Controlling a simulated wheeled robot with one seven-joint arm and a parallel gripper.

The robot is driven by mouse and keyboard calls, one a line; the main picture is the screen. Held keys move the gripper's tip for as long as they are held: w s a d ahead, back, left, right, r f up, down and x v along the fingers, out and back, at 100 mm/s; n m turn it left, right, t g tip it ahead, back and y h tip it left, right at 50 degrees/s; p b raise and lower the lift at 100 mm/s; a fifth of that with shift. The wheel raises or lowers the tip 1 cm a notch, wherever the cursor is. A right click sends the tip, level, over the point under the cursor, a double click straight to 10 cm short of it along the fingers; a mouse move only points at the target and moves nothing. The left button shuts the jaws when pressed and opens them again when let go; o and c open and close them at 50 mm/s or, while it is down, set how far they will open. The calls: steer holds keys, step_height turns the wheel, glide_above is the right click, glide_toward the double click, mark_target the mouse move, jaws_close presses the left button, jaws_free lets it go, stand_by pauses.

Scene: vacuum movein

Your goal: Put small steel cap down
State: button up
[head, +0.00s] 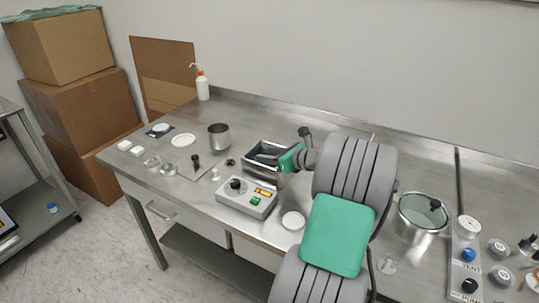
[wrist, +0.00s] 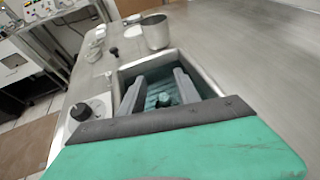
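My gripper (wrist: 160,92) points down into a rectangular steel bath (wrist: 125,72) in the wrist view. Its two grey fingers stand apart. A small dark teal knobbed piece (wrist: 164,99) shows low between them, with a visible gap on each side; it may be the small steel cap, but its tint hides the material. In the head view the bath (head: 254,150) stands behind a control box, and the green end of my gripper (head: 289,158) is at its right side. The fingertips are hidden there.
A steel beaker (head: 219,137) stands left of the bath. The control box (head: 247,197) with a black dial is in front. A white dish (head: 292,220) lies near the front edge. A glass-lidded steel pot (head: 421,214) stands at right. Bare bench lies behind the bath.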

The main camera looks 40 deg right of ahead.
steer(key=shift+s+a+f, duration=0.15)
steer(key=shift+f, duration=0.8)
steer(key=r+v, duration=0.2)
steer(key=v, duration=1)
